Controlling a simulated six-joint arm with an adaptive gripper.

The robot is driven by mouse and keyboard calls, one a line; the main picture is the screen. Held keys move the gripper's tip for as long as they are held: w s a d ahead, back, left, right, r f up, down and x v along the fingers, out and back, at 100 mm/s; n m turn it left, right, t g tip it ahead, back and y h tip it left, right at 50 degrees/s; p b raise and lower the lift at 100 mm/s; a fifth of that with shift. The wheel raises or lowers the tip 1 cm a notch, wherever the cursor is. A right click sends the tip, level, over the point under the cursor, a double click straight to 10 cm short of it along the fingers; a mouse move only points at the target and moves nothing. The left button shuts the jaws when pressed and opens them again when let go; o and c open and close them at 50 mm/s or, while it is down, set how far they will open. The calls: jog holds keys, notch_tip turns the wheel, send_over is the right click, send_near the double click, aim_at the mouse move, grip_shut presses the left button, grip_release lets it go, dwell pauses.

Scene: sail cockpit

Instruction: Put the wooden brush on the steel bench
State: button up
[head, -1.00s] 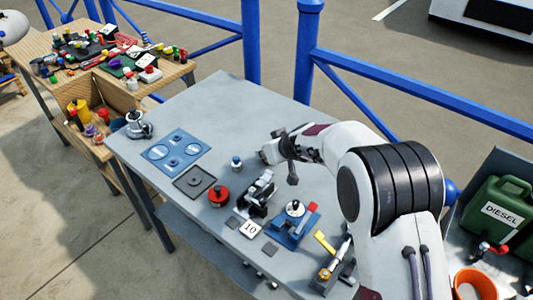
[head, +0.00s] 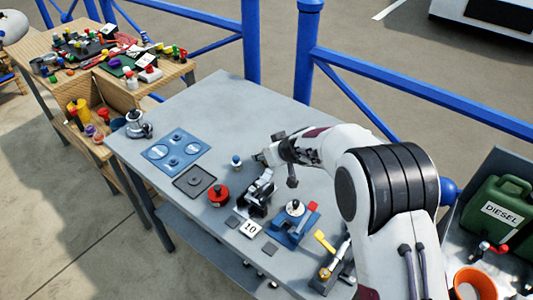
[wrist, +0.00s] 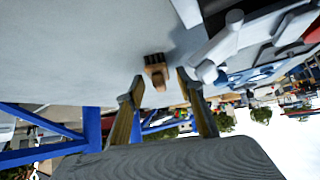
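A small brown block (wrist: 156,70), which looks like the wooden brush, shows in the wrist view against the pale grey top of the steel bench (wrist: 80,40). I cannot tell whether it touches the bench. My gripper (wrist: 158,88) is open in the wrist view, its two fingers apart on either side of this block with gaps showing. In the head view, my gripper (head: 262,158) is low over the middle of the steel bench (head: 225,105), pointing left. I cannot make out the brush there.
A small blue-capped bottle (head: 237,162) stands just left of my gripper. A red round item (head: 218,196), a black clamp-like tool (head: 257,194) and a blue fixture (head: 292,225) stand nearer the front. The back left of the bench is clear. A cluttered wooden table (head: 165,77) stands beyond.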

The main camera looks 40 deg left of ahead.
jog(key=shift+r, duration=0.15)
jog(key=shift+v, duration=0.85)
jog(key=v, duration=1)
jog(key=shift+d, duration=0.2)
jog(key=shift+r, duration=0.1)
dwell(0.4)
